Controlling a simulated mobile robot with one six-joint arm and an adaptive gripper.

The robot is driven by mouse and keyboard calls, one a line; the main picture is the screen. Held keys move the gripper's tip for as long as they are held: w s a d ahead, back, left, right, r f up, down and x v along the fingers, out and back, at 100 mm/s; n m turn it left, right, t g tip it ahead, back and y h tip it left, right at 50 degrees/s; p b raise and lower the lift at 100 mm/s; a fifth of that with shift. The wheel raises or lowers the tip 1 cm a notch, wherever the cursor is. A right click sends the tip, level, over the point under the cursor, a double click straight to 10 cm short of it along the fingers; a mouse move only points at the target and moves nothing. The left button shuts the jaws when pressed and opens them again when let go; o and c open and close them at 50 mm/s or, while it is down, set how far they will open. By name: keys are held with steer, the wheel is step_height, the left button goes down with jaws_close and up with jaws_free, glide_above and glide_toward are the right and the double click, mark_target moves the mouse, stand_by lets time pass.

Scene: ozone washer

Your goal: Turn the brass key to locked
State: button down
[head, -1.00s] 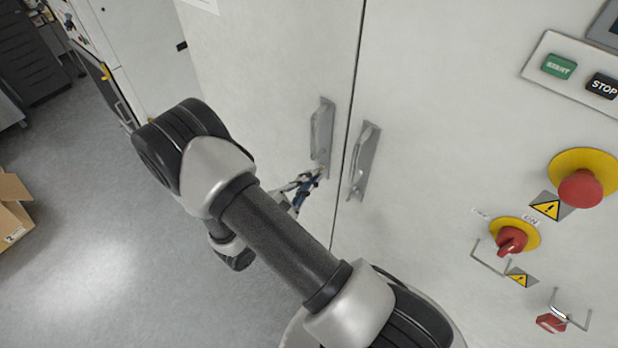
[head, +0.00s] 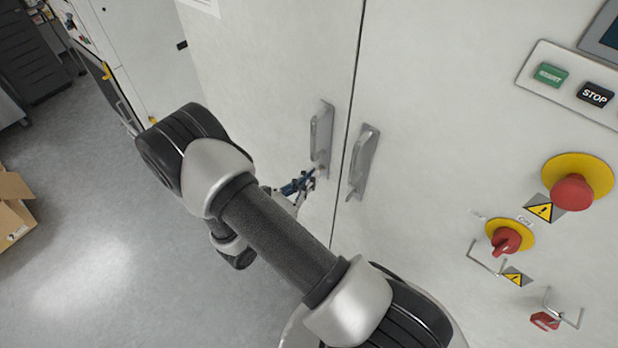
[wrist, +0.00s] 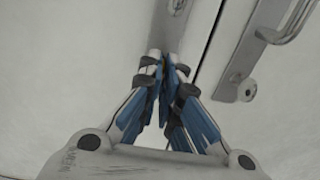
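The left cabinet door has a grey handle plate (head: 321,140). A small round lock fitting (wrist: 177,5) shows at the top of the wrist view, at what looks like this plate's lower end. I cannot make out a brass key or its angle. My gripper (wrist: 166,66) has blue-padded fingers drawn together at the tips, apart from the fitting in the wrist picture. A tiny yellowish spot shows at the tips; I cannot tell what it is. In the head view my gripper (head: 308,180) is beside the lower end of the left plate.
The right door's handle (head: 362,160) stands close by across the door gap, with its round lock (wrist: 247,90) near its lower end. Red switches, an emergency stop (head: 573,192) and wire guards stick out at the right. Floor at the left is open, with a cardboard box (head: 14,215).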

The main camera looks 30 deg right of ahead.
stand_by(0.4)
steer(key=c, duration=1.8)
jaws_free()
steer(key=v, duration=1.2)
steer(key=shift+r, duration=0.1)
